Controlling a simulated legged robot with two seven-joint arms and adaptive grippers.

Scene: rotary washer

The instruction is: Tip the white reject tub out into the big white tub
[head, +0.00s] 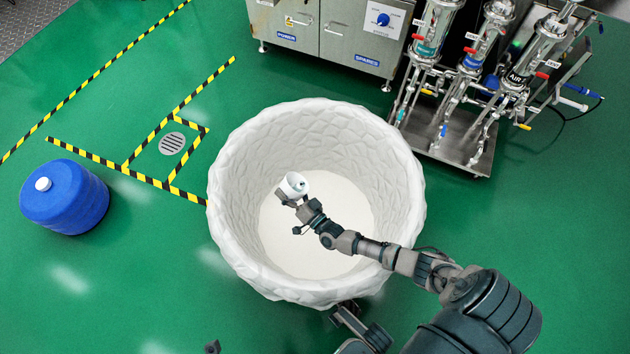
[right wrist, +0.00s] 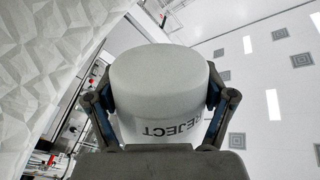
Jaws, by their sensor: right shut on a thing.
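The big white tub (head: 228,165) stands on the green floor with a rough, faceted wall and a pale, smooth bottom. My right arm reaches over its near right rim. My right gripper (head: 290,196) is shut on the small white reject tub (head: 296,183), held inside the big tub's outline. In the head view the reject tub is tilted, with its opening partly showing and a small dark spot in it. In the right wrist view the fingers clasp the reject tub (right wrist: 158,85) on both sides, and its REJECT lettering shows. A small dark tip at the bottom edge may be my left gripper (head: 212,347).
A blue drum (head: 65,197) with a white cap stands at the left. Steel cabinets (head: 335,35) and a piping skid (head: 470,90) stand behind. A floor drain (head: 172,143) lies within yellow-black tape. The green floor left of the big tub is mostly clear.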

